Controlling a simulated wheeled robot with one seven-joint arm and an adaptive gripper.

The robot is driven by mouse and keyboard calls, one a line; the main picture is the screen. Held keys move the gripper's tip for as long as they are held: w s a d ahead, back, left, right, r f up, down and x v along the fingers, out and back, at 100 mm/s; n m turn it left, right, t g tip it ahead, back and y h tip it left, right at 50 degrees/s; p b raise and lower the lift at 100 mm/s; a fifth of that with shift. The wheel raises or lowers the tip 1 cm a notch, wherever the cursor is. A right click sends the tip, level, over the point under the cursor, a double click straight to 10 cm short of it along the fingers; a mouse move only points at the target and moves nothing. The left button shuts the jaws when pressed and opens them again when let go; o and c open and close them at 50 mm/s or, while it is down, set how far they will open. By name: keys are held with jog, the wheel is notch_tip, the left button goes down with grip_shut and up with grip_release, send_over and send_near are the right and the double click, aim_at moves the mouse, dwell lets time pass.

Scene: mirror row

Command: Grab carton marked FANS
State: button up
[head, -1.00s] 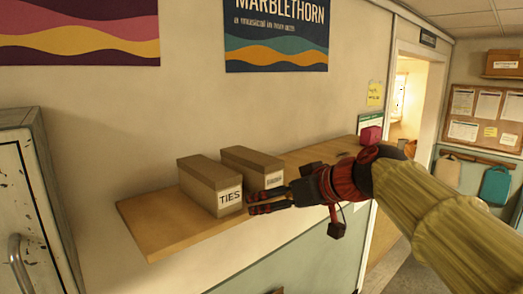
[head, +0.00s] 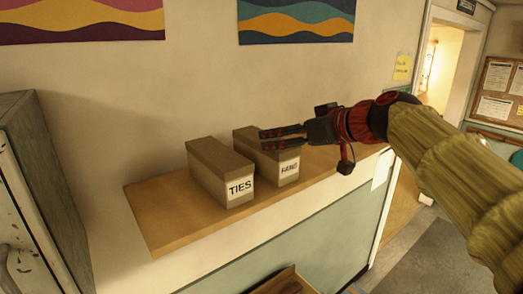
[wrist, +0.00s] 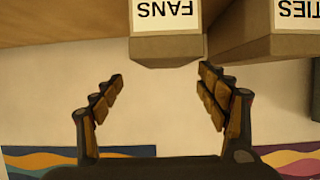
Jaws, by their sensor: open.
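The carton marked FANS (head: 250,140) is a brown box with a white label, standing on the wooden shelf behind and to the right of the TIES carton (head: 212,170). In the wrist view, upside down, the FANS carton (wrist: 166,47) lies just beyond and between my fingertips, its label readable; the TIES carton (wrist: 285,40) is to its right. My gripper (head: 265,140) is open and empty; its fingers overlap the FANS carton's upper part in the head view. It also shows open in the wrist view (wrist: 160,78). I see no contact with the carton.
The wooden shelf (head: 160,222) has bare room left of the cartons. A wall with posters (head: 297,22) is behind it. A grey metal cabinet (head: 40,150) stands at the left. A doorway (head: 445,60) is at the right. The TIES carton is close beside the FANS carton.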

jog(key=shift+x, duration=0.8)
jog(key=p+x, duration=0.1)
jog(key=x, duration=0.1)
jog(key=p+x, duration=0.2)
jog(key=x, duration=0.1)
jog(key=shift+a+f, duration=0.15)
jog(key=shift+a, duration=0.4)
jog(key=shift+w+a+f, duration=0.1)
jog(key=shift+w+f, duration=0.1)
jog(key=shift+w, duration=0.1)
jog(key=shift+s, duration=0.1)
jog(key=shift+c, duration=0.2)
jog(key=shift+c, duration=1.2)
jog(key=c, duration=1.1)
jog(key=shift+r, duration=0.15)
jog(key=shift+c, duration=0.4)
